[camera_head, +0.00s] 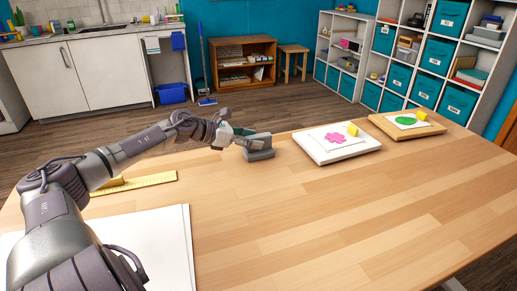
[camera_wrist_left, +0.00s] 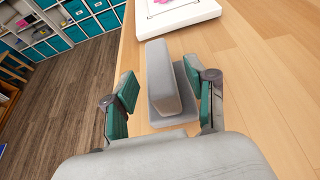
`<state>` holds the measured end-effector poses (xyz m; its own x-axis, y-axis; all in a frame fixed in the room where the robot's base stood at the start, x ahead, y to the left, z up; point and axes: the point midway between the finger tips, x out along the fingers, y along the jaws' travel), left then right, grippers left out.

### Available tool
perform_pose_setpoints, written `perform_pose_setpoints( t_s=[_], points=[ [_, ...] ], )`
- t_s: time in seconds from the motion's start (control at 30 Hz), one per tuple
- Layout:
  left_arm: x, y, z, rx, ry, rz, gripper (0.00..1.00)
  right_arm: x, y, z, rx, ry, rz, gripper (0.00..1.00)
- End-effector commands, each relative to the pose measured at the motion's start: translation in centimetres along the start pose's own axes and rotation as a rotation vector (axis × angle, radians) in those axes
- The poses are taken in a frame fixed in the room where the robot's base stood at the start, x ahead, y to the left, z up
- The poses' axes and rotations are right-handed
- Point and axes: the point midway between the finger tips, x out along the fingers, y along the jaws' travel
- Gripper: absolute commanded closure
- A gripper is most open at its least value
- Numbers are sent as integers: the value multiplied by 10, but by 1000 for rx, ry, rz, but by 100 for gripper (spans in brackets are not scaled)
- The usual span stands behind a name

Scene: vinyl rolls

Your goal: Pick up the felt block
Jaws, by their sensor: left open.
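The grey felt block (camera_head: 260,154) lies on the wooden table near its far edge. In the left wrist view, the felt block (camera_wrist_left: 162,78) shows as a raised grey bar over a wider flat grey part. My left gripper (camera_head: 250,140) is at the block, reaching in from the left. In the left wrist view, my left gripper (camera_wrist_left: 160,88) is open, with one green-padded finger on each side of the raised bar. The right finger looks close to the bar, and a gap shows at the left finger. I cannot tell whether either touches. My right gripper is out of view.
A white board (camera_head: 340,154) with a pink shape and yellow block lies right of the felt block. A wooden board (camera_head: 385,127) with a green shape is farther right. A yellow ruler (camera_head: 140,187) and white sheets (camera_head: 160,235) lie left. The table's front right is clear.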

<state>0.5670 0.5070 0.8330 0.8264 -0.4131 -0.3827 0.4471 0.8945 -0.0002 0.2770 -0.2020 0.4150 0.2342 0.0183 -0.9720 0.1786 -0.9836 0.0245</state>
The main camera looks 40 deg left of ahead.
Motion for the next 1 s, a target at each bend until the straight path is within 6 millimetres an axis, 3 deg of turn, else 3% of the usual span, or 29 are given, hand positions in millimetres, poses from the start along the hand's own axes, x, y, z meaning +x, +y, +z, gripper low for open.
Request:
perform_pose_setpoints(
  t_s=[0.17, 0.5, 0.8, 1.0],
  points=[
    [14, -1, 7, 0, -6, -1, 44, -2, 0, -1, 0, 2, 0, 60],
    [43, -1, 8, 0, -2, -1, 44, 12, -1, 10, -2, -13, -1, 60],
    [45, -1, 7, 1, 0, -1, 44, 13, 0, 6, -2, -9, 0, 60],
    [45, -1, 7, 1, 0, -1, 77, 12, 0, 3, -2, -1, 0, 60]
  ],
)
